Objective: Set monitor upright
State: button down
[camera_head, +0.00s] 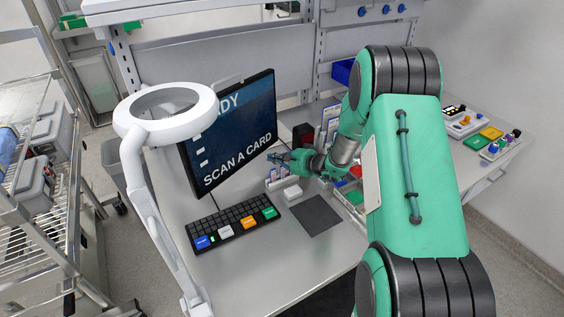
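The monitor (238,140) stands on the workbench at its back left, with a dark blue screen whose visible words include "SCAN A CARD". It looks slanted in the picture, and its stand is hidden behind the screen. The white ring of a magnifier lamp covers part of its left side. My gripper (277,158) is close to the lower right edge of the monitor, at the end of my green arm. It is small and dark here, so I cannot tell whether its fingers touch the monitor or hold anything.
A magnifier lamp (168,104) arches over the bench's left side. A black keyboard (234,222) with coloured keys lies before the monitor. Button panels (467,123) stand at right. Wire racks stand left.

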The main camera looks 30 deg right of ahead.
jog(key=shift+w+a, duration=0.25)
jog(key=shift+w, duration=0.35)
jog(key=shift+w+a, duration=0.25)
jog(key=shift+w, duration=0.3)
jog(key=shift+w+f+b, duration=0.15)
jog(key=shift+b, duration=0.2)
jog(key=shift+w+a+f+b, duration=0.2)
jog(key=shift+w+b, duration=0.1)
jog(key=shift+b, duration=0.35)
jog(key=shift+w+a+b, duration=0.1)
jog(key=shift+w+b, duration=0.2)
jog(key=shift+b, duration=0.15)
jog(key=shift+r, duration=0.1)
jog(key=shift+s, duration=0.15)
jog(key=v, duration=1.1)
jog(key=shift+s+d, duration=0.25)
jog(key=shift+s, duration=0.1)
jog(key=shift+r, duration=0.1)
